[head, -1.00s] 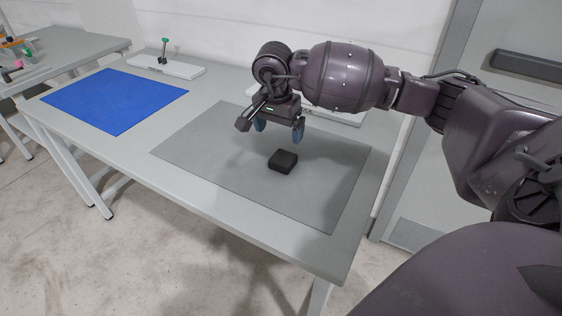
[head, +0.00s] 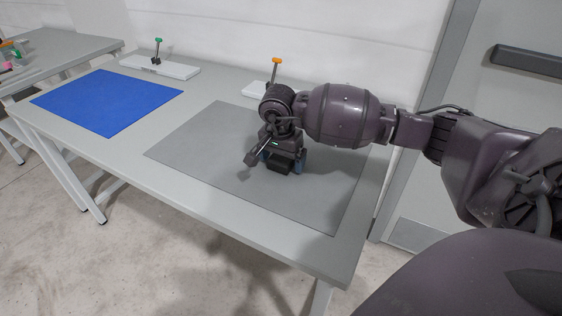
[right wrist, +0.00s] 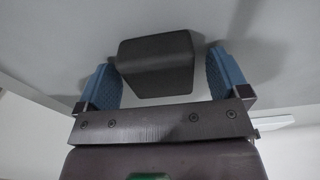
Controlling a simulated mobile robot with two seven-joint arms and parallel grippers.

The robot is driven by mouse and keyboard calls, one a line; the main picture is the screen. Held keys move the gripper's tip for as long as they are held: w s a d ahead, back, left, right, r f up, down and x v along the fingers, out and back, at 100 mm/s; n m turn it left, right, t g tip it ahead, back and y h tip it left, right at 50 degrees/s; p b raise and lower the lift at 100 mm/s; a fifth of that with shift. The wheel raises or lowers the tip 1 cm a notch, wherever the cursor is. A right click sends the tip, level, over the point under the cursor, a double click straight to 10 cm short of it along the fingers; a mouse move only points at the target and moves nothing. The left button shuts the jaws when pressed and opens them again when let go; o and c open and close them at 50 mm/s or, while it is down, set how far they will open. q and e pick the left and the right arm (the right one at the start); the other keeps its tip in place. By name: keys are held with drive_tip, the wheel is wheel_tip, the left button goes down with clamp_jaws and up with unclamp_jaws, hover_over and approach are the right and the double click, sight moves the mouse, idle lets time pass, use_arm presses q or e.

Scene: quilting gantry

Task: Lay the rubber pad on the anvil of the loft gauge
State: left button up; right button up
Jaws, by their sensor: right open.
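The rubber pad is probably the small black block (head: 278,168) on the grey mat (head: 205,140). My right gripper (head: 284,163) is low over the mat, its blue fingers on either side of the block. In the right wrist view the block (right wrist: 155,62) lies between the open fingers, with a gap visible on each side. Two white-based stands are at the back of the table, one with a green-topped post (head: 157,52) and one with an orange-topped post (head: 275,70). I cannot tell which is the loft gauge. My left gripper is out of view.
A blue mat (head: 108,102) lies bare on the left of the table. Another table (head: 60,55) with small coloured items stands at the far left. A white wall runs behind, and a grey door (head: 480,150) is at right. The table's front strip is clear.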

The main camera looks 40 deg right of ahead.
drive_tip(key=shift+r, duration=0.1)
drive_tip(key=c, duration=1.1)
drive_tip(key=shift+r, duration=0.1)
